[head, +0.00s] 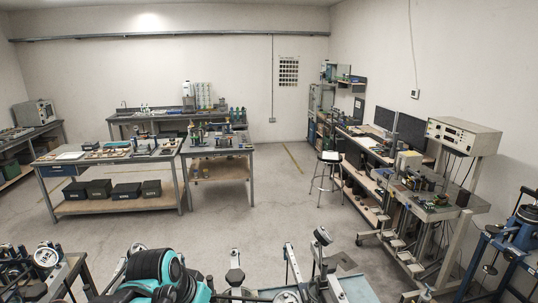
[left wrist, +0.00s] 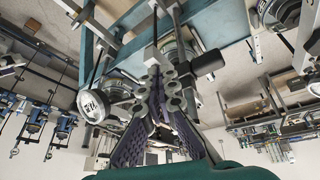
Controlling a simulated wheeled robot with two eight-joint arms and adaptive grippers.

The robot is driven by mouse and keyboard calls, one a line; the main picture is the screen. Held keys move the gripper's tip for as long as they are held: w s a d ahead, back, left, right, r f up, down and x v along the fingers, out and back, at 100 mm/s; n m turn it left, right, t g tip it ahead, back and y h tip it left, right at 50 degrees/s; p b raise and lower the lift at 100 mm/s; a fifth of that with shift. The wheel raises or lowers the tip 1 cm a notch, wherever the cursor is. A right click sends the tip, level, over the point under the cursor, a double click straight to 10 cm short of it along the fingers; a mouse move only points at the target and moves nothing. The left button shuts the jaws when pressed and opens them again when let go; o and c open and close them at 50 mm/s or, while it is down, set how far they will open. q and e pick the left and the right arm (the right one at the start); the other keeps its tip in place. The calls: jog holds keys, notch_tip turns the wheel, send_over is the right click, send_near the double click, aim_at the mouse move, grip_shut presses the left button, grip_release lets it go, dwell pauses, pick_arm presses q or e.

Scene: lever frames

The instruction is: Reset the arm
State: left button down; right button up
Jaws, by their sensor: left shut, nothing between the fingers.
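My left gripper (left wrist: 164,84) is in the middle of the left wrist view, its dark padded fingers closed together at the tips with nothing between them. That view is upside down. A lever frame with blue-grey beams (left wrist: 105,62) lies close beyond the fingertips. It carries a round white-faced dial (left wrist: 93,106) and a dark-ended lever (left wrist: 207,63). Whether the fingers touch the frame, I cannot tell. In the head view, my teal arm (head: 150,268) covers the bottom left of centre, and lever frames (head: 322,240) stand beside it. My right gripper is in neither view.
More lever frames stand at the lower left (head: 46,258) and far right (head: 520,235). A workbench with electronics (head: 470,207) runs along the right wall, with a stool (head: 328,170) beside it. Tables (head: 60,162) stand at the back left. The middle floor (head: 250,220) is clear.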

pick_arm(q)
jog(key=s+a+f+n+t+y, duration=0.2)
jog(key=s+a+f+n, duration=0.15)
jog(key=s+f, duration=0.6)
notch_tip(320, 180, down, 30)
jog(key=b, duration=2.9)
jog(key=shift+w+a+r+t+b, duration=0.2)
jog(key=shift+a+t+b, duration=0.1)
jog(key=shift+m, duration=0.25)
